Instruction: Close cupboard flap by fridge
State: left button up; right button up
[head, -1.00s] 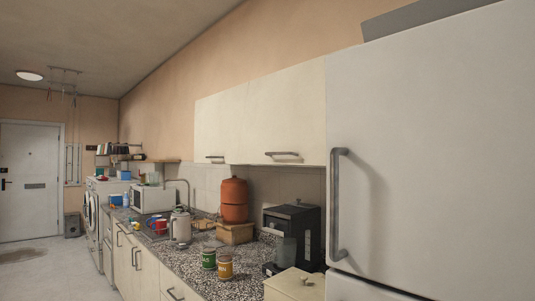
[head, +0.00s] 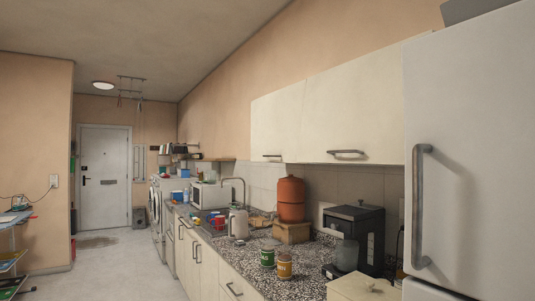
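The cream wall cupboard (head: 355,112) hangs beside the fridge, above the counter. Its flap nearest the fridge has a grey bar handle (head: 345,153) along the bottom edge. That flap looks flat and roughly in line with the neighbouring flap (head: 277,125); I cannot tell whether it stands slightly ajar. The white fridge (head: 475,150) fills the right side, with a vertical handle (head: 421,205). Neither of my grippers shows in the head view.
The speckled counter (head: 240,262) holds a black coffee machine (head: 357,240), an orange pot (head: 291,197), a kettle (head: 238,222) and two small jars. Below it are cream drawers. Open floor (head: 110,275) lies left of the counter, toward a white door (head: 104,165).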

aim_at(353, 114)
jog(key=u, duration=0.15)
jog(key=i, duration=1.05)
jog(key=z, duration=2)
